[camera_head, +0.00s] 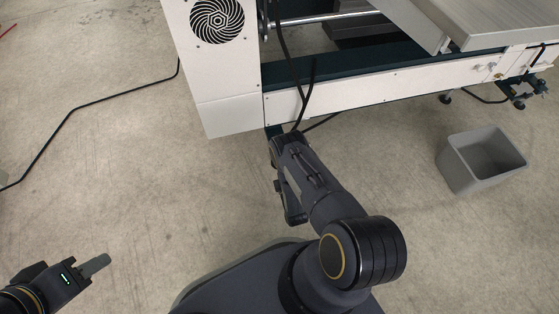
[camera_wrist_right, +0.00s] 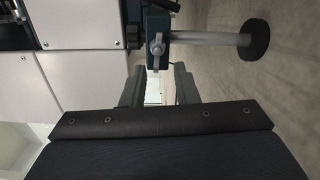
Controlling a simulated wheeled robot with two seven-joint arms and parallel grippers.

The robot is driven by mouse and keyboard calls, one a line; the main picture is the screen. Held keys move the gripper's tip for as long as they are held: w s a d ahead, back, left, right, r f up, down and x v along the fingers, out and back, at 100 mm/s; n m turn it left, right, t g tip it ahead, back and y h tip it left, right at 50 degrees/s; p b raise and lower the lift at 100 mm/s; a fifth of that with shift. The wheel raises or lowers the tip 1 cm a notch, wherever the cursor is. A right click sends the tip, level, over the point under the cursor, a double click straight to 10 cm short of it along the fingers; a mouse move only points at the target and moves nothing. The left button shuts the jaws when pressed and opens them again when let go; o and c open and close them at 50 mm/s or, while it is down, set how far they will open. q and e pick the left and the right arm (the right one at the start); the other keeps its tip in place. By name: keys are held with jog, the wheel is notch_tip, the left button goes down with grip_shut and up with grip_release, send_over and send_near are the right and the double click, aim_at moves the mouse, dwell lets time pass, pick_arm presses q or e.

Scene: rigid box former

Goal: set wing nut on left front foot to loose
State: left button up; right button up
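In the right wrist view, a silver wing nut (camera_wrist_right: 157,46) sits on a dark bracket (camera_wrist_right: 157,24) beside the front foot's metal rod (camera_wrist_right: 205,38), which ends in a round black pad (camera_wrist_right: 255,40). My right gripper (camera_wrist_right: 160,72) is open and empty, its two fingers apart just short of the wing nut, roughly in line with it. In the head view, my right arm reaches to the machine's front corner, its fingertips and the wing nut hidden. My left gripper (camera_head: 95,266) is at the lower left over bare floor, seen edge-on, so its opening cannot be told.
The white machine body (camera_head: 226,115) and its long side panel (camera_head: 370,90) stand just beyond my right gripper. A black cable (camera_head: 309,95) hangs over the corner. A grey bin (camera_head: 461,171) stands on the right.

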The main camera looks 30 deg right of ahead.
jog(key=shift+p+v, duration=0.75)
jog(key=shift+v, duration=2.15)
